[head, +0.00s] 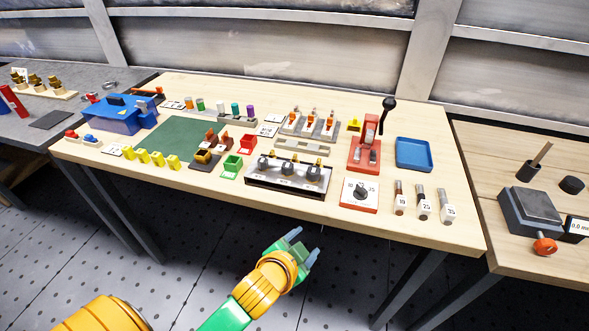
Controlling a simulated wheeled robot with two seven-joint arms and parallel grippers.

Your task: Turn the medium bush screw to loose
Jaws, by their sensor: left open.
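A dark fixture with a silver front (284,184) stands near the front edge of the wooden table. It carries three dark knob-like screws in a row, the middle one (288,171) between the other two. The labels are too small to read, so I cannot tell which is the medium bush screw or how far it is turned. My left gripper (303,245) is open and empty. It is in front of the table, apart from the fixture, with the floor behind it in the picture. My right gripper is out of view.
A red-and-white dial plate (359,194) is right of the fixture, with several numbered, handled blocks (423,206) beyond. A red press (365,152) and blue tray (414,154) stand behind. A small green bin (232,166) is to the left. The table's front edge (330,226) lies near my gripper.

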